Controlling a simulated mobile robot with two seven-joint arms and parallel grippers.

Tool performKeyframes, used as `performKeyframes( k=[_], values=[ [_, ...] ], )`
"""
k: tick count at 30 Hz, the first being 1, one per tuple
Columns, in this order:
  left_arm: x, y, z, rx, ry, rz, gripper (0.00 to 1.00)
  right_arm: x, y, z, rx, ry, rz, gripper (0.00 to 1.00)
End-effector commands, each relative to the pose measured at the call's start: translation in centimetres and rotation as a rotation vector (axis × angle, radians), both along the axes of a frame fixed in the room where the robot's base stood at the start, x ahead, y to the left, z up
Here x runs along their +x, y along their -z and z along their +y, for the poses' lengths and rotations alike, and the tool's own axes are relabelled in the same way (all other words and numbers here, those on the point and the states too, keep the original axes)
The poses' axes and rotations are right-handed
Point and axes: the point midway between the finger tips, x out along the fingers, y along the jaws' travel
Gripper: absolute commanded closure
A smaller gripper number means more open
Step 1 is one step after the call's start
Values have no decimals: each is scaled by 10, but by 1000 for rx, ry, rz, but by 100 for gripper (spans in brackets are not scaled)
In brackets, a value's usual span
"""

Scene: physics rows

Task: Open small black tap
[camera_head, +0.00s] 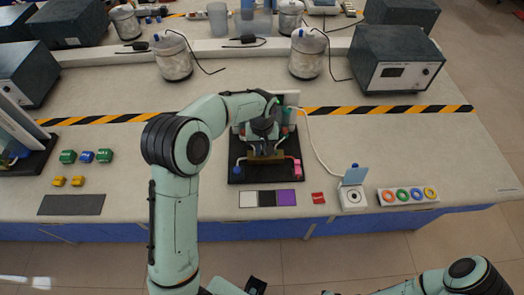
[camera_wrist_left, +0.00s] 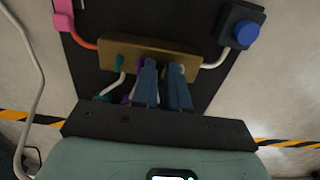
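A brass-coloured block (camera_wrist_left: 150,55) with small taps and tubes sits on a black base plate (camera_head: 237,178). In the left wrist view a green tap (camera_wrist_left: 120,62) shows at its left part, with something purple low beside my fingers. I cannot make out the small black tap; it may be hidden by my fingers or lost against the dark base. My left gripper (camera_wrist_left: 163,85) is at the brass block, its two blue-grey fingers pointing at its near edge with a narrow gap between them. Whether anything is between them is unclear.
A blue button on a dark box (camera_wrist_left: 245,33) and a pink part (camera_wrist_left: 63,15) flank the block. On the table stand a small white device with a raised lid (camera_head: 352,197), a tray of coloured rings (camera_head: 408,196) and a grey instrument box (camera_head: 396,60). The front right surface is mostly clear.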

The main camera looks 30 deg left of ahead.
Motion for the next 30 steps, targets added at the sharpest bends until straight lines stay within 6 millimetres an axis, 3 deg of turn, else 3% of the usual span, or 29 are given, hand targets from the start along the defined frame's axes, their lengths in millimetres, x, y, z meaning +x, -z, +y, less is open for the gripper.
performKeyframes(
  k=[5, 7, 14, 24, 30],
  values=[
    [0, 0, 0, -1, 0, 1, 86, 0, 0, 0, 0, 0, 0, 57],
    [0, 0, 0, -1, 0, 1, 100, 0, 0, 0, 0, 0, 0, 57],
    [0, 0, 0, 0, -24, 0, 100, 0, 1, 0, 0, 0, 0, 57],
    [0, 0, -1, 0, -528, 0, 100, -1, 2, 0, 0, 0, 1, 57],
    [0, 0, 0, 0, -611, 1, 100, -1, 1, 0, 0, 0, 1, 57]
  ],
)
